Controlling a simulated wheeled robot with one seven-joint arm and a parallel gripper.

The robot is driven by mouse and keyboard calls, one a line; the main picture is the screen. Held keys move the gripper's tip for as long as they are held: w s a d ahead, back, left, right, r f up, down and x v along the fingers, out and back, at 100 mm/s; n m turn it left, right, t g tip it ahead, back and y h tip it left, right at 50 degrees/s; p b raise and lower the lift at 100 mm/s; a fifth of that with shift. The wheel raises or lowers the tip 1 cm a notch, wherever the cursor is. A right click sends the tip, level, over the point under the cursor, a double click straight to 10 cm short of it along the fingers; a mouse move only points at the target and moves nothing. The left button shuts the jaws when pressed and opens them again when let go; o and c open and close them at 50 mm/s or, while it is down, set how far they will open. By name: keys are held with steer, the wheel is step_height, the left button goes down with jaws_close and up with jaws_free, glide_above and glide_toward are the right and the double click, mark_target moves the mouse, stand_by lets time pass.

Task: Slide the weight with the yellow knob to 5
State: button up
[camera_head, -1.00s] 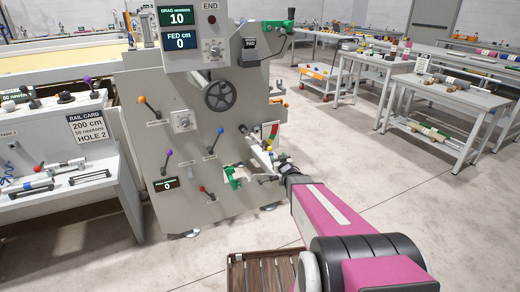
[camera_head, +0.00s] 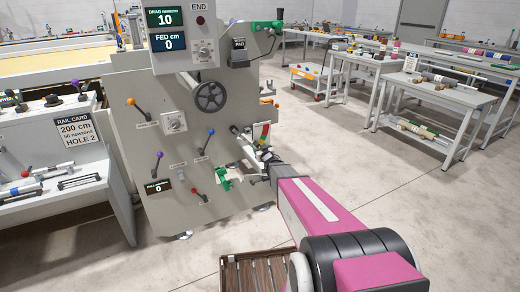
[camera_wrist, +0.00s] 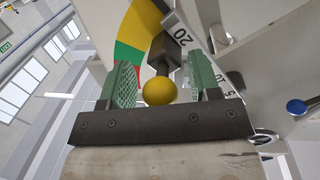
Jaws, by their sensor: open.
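The yellow knob (camera_wrist: 159,91) is a round ball on a dark grey weight (camera_wrist: 168,52) in the wrist view. The weight sits by a pale scale strip (camera_wrist: 186,36) marked 20, with smaller numbers including a 5 lower along it. My gripper (camera_wrist: 160,84) is open, with one green pad on each side of the knob and visible gaps between. In the head view my gripper (camera_head: 257,157) is at the lower right side of the grey machine (camera_head: 185,100) and hides most of the weight and strip.
A yellow, green and red band (camera_wrist: 132,45) runs close beside the left finger. A blue knob (camera_wrist: 296,107) stands to the right. In the head view, a green part (camera_head: 226,177) and levers with coloured knobs are near the arm. Open floor (camera_head: 350,165) lies to the right.

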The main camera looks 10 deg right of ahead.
steer(key=shift+w, duration=0.15)
jaws_close()
steer(key=s+a+r, duration=0.2)
steer(key=a+r, duration=0.5)
steer(key=r, duration=0.2)
steer(key=shift+s+a+r, duration=0.25)
steer(key=shift+a+r, duration=0.05)
jaws_free()
